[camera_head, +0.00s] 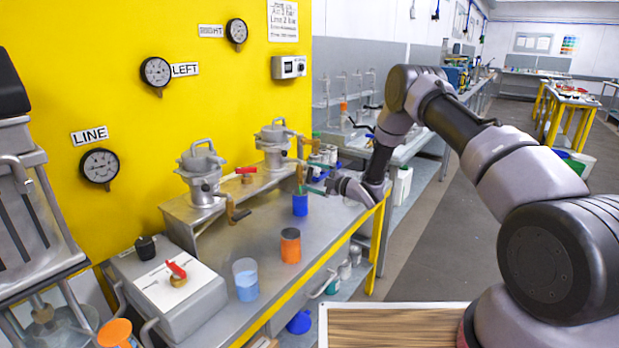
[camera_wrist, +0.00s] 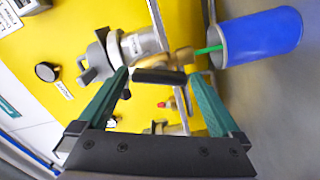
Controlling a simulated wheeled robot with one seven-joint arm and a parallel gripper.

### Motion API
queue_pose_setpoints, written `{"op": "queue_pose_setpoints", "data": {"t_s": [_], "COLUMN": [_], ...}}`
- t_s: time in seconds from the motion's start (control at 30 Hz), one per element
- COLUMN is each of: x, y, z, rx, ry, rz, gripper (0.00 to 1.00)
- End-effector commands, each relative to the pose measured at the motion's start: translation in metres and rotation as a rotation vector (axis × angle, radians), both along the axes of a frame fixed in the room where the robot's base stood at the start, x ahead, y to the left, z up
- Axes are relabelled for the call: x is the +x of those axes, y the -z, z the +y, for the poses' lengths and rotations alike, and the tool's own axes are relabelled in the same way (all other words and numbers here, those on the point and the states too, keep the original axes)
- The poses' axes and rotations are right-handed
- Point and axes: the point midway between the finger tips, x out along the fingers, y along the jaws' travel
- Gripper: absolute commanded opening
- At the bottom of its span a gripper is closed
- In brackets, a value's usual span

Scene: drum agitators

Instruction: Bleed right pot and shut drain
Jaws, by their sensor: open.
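In the head view the right pot (camera_head: 273,143), grey metal with a lidded top, stands on the bench's raised ledge. The left pot (camera_head: 201,178) is nearer. A blue cup (camera_head: 300,206) stands on the bench below the right pot's outlet. My gripper (camera_head: 309,179) is beside that outlet. In the wrist view my green fingers are open, one on each side of a dark drain handle (camera_wrist: 160,76). A brass tap (camera_wrist: 182,58) is at the handle's end. A thin green strip (camera_wrist: 208,50) runs from the tap into the blue cup (camera_wrist: 262,37); I cannot tell if it is liquid.
An orange cup (camera_head: 290,246) and a clear cup with blue contents (camera_head: 246,280) stand on the bench in front. A grey box with a red-handled valve (camera_head: 177,270) is at left. RIGHT (camera_head: 237,31), LEFT (camera_head: 155,73) and LINE (camera_head: 100,166) gauges hang on the yellow panel.

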Motion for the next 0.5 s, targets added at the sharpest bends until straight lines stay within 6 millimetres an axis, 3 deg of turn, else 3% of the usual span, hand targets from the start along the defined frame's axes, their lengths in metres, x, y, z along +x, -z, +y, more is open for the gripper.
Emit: {"op": "queue_pose_setpoints", "data": {"t_s": [0.3,0.5], "x": [-0.033,-0.050], "y": [0.000,0.001], "z": [-0.054,-0.077], "rx": [0.000,0.000], "ry": [0.005,0.003], "rz": [0.003,0.002], "gripper": [1.00,1.00]}}
